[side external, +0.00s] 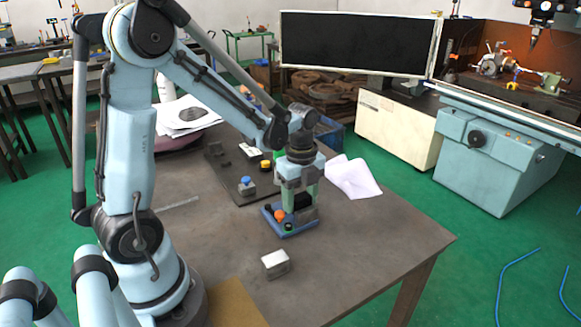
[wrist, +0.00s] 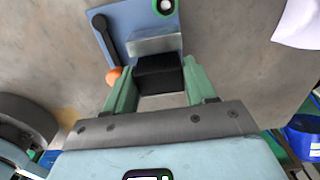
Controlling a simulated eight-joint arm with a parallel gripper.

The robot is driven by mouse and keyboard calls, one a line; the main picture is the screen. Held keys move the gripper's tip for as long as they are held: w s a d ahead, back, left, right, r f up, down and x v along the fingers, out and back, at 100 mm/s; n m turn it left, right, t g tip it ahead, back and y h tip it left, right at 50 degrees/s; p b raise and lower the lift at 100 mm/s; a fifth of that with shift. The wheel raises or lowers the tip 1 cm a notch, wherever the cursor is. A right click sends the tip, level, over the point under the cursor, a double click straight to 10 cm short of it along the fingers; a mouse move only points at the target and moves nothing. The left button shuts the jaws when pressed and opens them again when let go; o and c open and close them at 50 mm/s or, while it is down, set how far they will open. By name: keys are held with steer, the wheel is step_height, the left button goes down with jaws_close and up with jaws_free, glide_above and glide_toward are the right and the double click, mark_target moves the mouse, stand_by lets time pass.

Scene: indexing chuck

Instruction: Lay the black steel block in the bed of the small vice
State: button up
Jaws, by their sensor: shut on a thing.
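The black steel block (wrist: 160,74) is between the green fingers of my gripper (wrist: 157,82), which is shut on it. In the side external view the block (side external: 303,201) shows dark between the fingers, low over the small vice (side external: 269,219). The vice has a blue base (wrist: 118,18), a grey steel jaw (wrist: 155,43), a black lever (wrist: 103,38) with an orange ball end (wrist: 114,75), and a green-ringed round part (wrist: 164,6). In the wrist view the block is right beside the grey jaw. Whether it touches the jaw or bed cannot be told; my gripper hides part of the vice.
A white-topped block (side external: 275,263) lies on the table in front of the vice. A dark plate (side external: 236,196) with a blue-knobbed part (side external: 246,186) lies behind it to the left. White paper (side external: 353,178) lies at the table's far edge. The table's right front (side external: 385,245) is clear.

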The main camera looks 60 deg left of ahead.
steer(key=shift+f, duration=0.8)
stand_by(0.6)
steer(key=o, duration=1.5)
step_height(320, 180, up, 12)
steer(key=shift+r, duration=0.1)
steer(key=s+d+n+t, duration=0.1)
steer(key=d+n+t, duration=0.1)
steer(key=n, duration=0.4)
steer(key=s+d+n+t, duration=0.2)
steer(key=d+n, duration=0.1)
steer(key=n, duration=0.3)
steer(key=s+d+n+t, duration=0.2)
steer(key=d+n+t, duration=0.1)
steer(key=n, duration=0.3)
steer(key=shift+d+f, duration=0.25)
steer(key=shift+d, duration=0.1)
